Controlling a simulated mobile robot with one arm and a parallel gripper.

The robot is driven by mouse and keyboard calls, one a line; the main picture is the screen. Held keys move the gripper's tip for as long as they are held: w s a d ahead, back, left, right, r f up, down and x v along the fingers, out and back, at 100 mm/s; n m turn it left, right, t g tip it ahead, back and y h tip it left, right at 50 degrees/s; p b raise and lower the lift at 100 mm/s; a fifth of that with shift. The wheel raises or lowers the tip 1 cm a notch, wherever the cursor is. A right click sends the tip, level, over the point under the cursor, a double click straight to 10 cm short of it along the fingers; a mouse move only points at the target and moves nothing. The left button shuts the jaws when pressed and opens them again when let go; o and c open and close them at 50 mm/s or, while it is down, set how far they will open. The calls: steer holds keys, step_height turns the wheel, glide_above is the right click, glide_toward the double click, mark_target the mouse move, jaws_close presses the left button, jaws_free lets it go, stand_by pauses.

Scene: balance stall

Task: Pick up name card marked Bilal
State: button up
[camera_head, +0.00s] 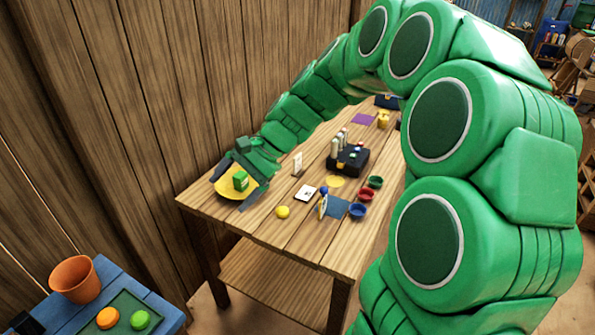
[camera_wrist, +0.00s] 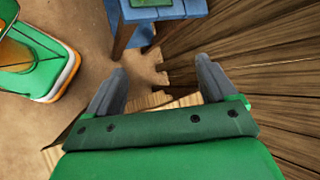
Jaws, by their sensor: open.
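A small white card (camera_head: 298,163) stands upright on the wooden table, and another white card (camera_head: 307,193) with a dark mark lies or leans nearer the front. I cannot read a name on either, so I cannot tell which is marked Bilal. My gripper (camera_head: 239,178) is at the table's left end, left of both cards, over or beside a yellow round plate (camera_head: 222,188) with a green block. In the wrist view my gripper (camera_wrist: 160,70) has its two grey fingers wide apart with nothing between them; no card shows there.
A black box (camera_head: 347,161) with pale bottles stands mid-table. A yellow ball (camera_head: 283,212), a blue square (camera_head: 337,207) and small red, green and blue bowls lie near the front. A blue stool (camera_head: 160,312) with an orange pot stands lower left. A plank wall (camera_head: 170,80) rises behind.

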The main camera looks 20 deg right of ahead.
steer(key=w+d+f+m+t+y, duration=0.1)
steer(key=w+d+f+m, duration=0.15)
steer(key=w, duration=0.45)
steer(key=w+d+f+m+t+y, duration=0.1)
steer(key=w+m+t+y, duration=0.15)
steer(key=w, duration=0.45)
steer(key=m+t+h, duration=0.3)
steer(key=m+t, duration=0.4)
steer(key=m, duration=0.7)
glide_toward(299, 162)
steer(key=shift+w+a+f, duration=0.3)
steer(key=shift+a+f, duration=0.05)
steer(key=shift+a, duration=0.25)
steer(key=shift+w+a+f, duration=0.35)
steer(key=shift+a+f, duration=0.05)
steer(key=shift+a, duration=0.15)
steer(key=shift+w+r+x, duration=0.1)
steer(key=shift+x, duration=1.8)
steer(key=shift+w+r+x, duration=0.1)
steer(key=shift+x, duration=1.8)
steer(key=shift+d, duration=0.1)
steer(key=c, duration=1.1)
steer(key=shift+o, duration=0.2)
